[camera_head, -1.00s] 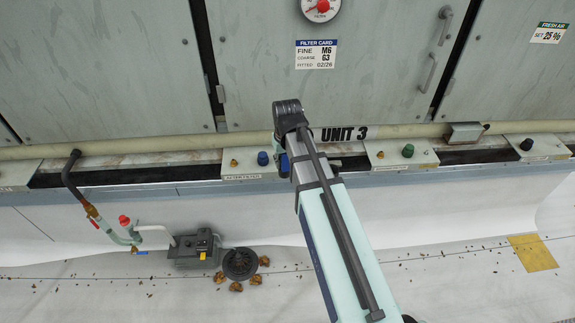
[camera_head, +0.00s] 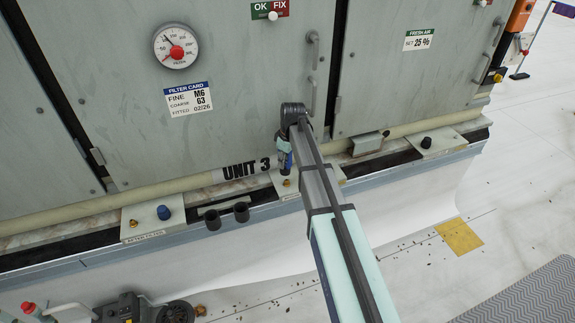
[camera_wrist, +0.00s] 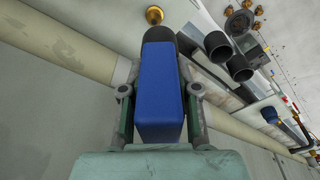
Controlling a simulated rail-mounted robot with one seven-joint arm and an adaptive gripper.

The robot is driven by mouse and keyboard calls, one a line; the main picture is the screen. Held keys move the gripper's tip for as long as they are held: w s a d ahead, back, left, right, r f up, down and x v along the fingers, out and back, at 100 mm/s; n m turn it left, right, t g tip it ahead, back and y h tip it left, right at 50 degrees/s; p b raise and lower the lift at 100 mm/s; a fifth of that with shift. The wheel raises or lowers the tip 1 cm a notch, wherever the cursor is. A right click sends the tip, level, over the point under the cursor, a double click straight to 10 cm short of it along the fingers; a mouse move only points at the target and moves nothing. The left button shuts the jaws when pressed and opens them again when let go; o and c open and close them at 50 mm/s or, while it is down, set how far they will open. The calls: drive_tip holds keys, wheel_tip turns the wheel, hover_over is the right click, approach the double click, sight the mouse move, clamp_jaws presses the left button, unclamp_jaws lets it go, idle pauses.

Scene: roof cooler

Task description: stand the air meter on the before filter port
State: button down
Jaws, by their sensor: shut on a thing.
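My gripper (camera_wrist: 160,118) is shut on the air meter (camera_wrist: 160,88), a blue block with a dark, rounded end. In the head view the air meter (camera_head: 284,161) is small and partly hidden by my gripper (camera_head: 287,147). It hangs roughly upright just above a brass port (camera_head: 286,183) on the middle pale plate (camera_head: 280,192). In the wrist view the brass port (camera_wrist: 154,14) shows just beyond the meter's dark end; whether they touch I cannot tell. My arm covers much of this plate, and its label is hidden.
A left plate (camera_head: 133,222) labelled "after filter" has a brass port (camera_head: 133,223) and a blue cap (camera_head: 163,212). Two black cups (camera_head: 212,220) stand between the plates. A right plate (camera_head: 450,140) has a black cap (camera_head: 426,142). The cabinet wall (camera_head: 230,110) rises close behind.

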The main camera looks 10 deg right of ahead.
sight(286, 173)
drive_tip(key=shift+w+d+n, duration=0.3)
drive_tip(key=shift+d+n, duration=0.2)
drive_tip(key=shift+d, duration=0.1)
drive_tip(key=shift+s+a+n, duration=0.1)
drive_tip(key=shift+a+n, duration=0.25)
drive_tip(key=shift+n, duration=0.15)
drive_tip(key=shift+d+f+b, duration=0.1)
drive_tip(key=shift+f+b, duration=1)
drive_tip(key=shift+f, duration=0.85)
drive_tip(key=shift+f+b, duration=0.3)
drive_tip(key=shift+f, duration=0.7)
drive_tip(key=shift+f, duration=0.65)
drive_tip(key=c, duration=0.8)
unclamp_jaws()
